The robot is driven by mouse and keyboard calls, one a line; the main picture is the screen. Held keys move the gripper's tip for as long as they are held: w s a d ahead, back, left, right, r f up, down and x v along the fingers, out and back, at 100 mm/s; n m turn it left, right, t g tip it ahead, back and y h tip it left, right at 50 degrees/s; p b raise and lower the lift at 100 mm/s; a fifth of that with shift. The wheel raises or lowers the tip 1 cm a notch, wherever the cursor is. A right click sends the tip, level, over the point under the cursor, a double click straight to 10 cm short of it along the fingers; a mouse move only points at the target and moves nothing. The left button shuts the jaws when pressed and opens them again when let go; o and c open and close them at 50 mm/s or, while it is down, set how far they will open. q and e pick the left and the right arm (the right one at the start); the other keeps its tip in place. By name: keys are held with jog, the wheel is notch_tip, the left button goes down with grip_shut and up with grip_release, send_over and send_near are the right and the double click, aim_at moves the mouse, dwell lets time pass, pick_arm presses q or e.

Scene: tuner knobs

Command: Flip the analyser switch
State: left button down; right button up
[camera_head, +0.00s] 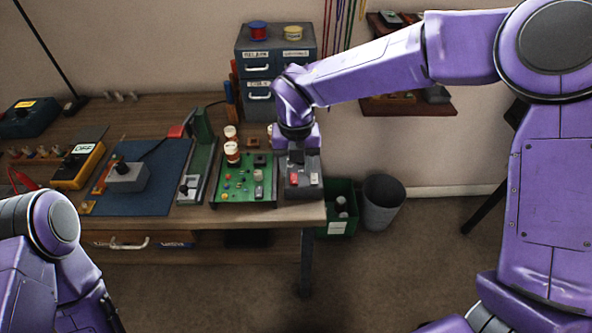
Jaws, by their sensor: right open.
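No label I can read names the analyser, so I cannot tell for certain which device it is. A dark grey box (304,189) with a red part and a pale part on top stands at the bench's right end. My right gripper (297,152) points down at the back of this box; its fingertips are small and partly hidden, and I cannot tell whether they touch it. A yellow box (72,172) with a white "OFF" label and a dark knob stands at the left of the bench. My left arm shows at the bottom left, its gripper out of view.
A green circuit board (235,192) with small knobs lies just left of the grey box. A blue mat (153,202) holds a grey block (127,178) with a knob. A drawer cabinet (258,72) stands behind. A green bin (339,222) and grey bucket (383,205) are on the right.

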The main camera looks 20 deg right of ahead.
aim_at(293, 179)
jog(key=f, duration=0.1)
jog(key=w+f, duration=0.1)
jog(key=f, duration=0.2)
jog(key=shift+w+a+f, duration=0.1)
jog(key=shift+w+a, duration=0.05)
jog(key=shift+w, duration=0.25)
jog(key=shift+a, duration=0.2)
jog(key=shift+s, duration=0.15)
jog(key=shift+s+d, duration=0.15)
jog(key=shift+c, duration=0.3)
jog(key=shift+d, duration=0.2)
jog(key=c, duration=0.5)
grip_shut()
pick_arm(q)
jog(key=shift+w+a, duration=0.25)
jog(key=shift+w, duration=0.2)
pick_arm(e)
jog(key=shift+a+r, duration=0.15)
jog(key=shift+r, duration=0.05)
